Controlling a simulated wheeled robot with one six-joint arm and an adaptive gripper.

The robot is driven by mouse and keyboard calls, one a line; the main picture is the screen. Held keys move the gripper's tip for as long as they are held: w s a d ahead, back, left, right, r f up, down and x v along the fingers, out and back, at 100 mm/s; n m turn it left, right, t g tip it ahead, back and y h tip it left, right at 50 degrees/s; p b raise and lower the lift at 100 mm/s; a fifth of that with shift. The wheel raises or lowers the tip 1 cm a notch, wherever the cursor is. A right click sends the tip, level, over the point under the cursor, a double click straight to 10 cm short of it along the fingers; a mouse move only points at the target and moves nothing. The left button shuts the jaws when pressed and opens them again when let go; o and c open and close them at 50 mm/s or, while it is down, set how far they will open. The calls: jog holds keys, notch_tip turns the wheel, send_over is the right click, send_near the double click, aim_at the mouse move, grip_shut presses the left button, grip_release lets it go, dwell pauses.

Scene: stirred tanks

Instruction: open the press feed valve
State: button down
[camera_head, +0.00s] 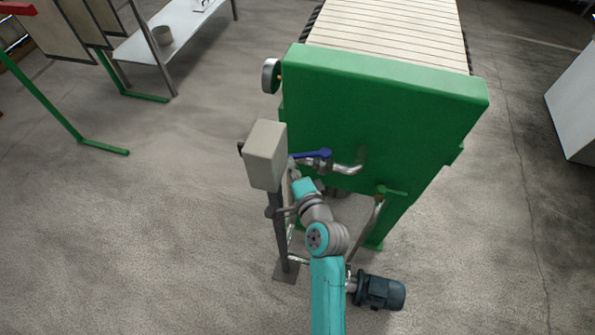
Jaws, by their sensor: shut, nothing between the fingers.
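A valve with a blue lever (309,155) sits on a silver pipe (347,169) at the front of the green press end plate (375,115). The lever points left from its pivot, toward the grey box, and lies roughly level in the picture. A second valve with a green lever (393,191) stands on another pipe to the right. No label shows which one is the press feed valve. My gripper (293,168) is shut and empty, close to the left end of the blue lever. It is small and partly hidden, so I cannot tell whether it touches the lever.
A grey box (266,155) on a post stands just left of my gripper. A dark motor (380,292) lies low to the right of my arm. A white table (172,38) stands at the back left.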

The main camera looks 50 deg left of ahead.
jog(key=shift+x, duration=1.1)
jog(key=shift+a+r, duration=0.1)
jog(key=shift+r, duration=0.05)
jog(key=v, duration=1.2)
